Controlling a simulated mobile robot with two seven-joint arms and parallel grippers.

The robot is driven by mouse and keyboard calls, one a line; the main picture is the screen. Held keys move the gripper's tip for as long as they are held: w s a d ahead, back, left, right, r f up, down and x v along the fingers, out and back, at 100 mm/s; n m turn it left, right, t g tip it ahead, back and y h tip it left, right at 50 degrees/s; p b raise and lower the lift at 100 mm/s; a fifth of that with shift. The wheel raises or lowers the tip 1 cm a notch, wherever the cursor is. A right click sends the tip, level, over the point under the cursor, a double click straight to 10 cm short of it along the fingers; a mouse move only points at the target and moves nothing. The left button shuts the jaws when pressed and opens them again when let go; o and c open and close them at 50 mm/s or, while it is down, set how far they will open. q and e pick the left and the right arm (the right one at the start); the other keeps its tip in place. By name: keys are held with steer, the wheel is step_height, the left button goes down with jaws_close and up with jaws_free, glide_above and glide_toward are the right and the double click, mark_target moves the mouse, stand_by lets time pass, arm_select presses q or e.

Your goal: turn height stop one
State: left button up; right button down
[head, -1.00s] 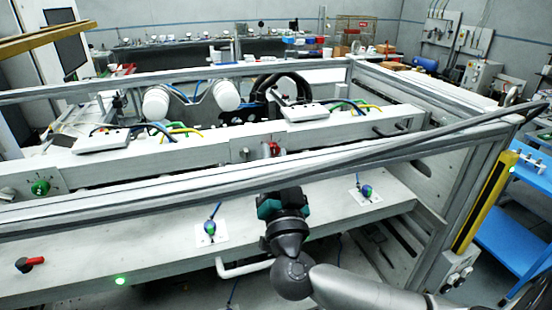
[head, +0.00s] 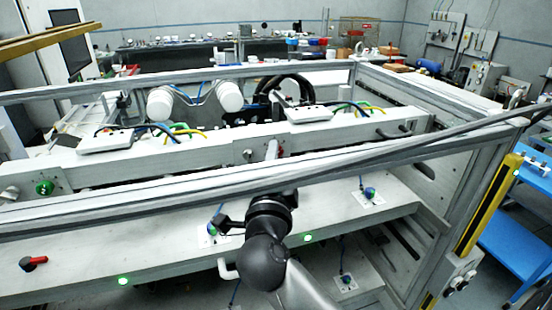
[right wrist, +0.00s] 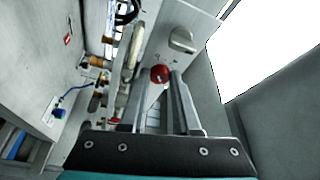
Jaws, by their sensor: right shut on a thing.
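A round red knob (right wrist: 160,73) with a pale mark on its face sits on a light grey rail in the right wrist view. My right gripper (right wrist: 159,78) has its two fingers on either side of this knob, near their tips, and is shut on it. In the head view the right wrist rises in front of the long rail (head: 340,133), and a bit of red shows (head: 282,148) above the front frame beam. The fingers are mostly hidden there by the beam. I cannot tell from the pictures which stop number the knob is. My left gripper is not in view.
A grey knob (right wrist: 182,39) stands close to the red one. A metal frame beam (head: 150,192) crosses in front of the rail. A green knob (head: 44,187) and a red-handled switch (head: 33,263) are at the left. Blue-capped fittings (head: 369,193) sit on the lower shelf.

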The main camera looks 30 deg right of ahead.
steer(key=shift+m+g, duration=0.3)
steer(key=shift+m, duration=0.2)
steer(key=shift+r, duration=0.1)
steer(key=c, duration=0.6)
jaws_free()
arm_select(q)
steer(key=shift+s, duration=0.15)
arm_select(e)
steer(key=shift+a, duration=0.1)
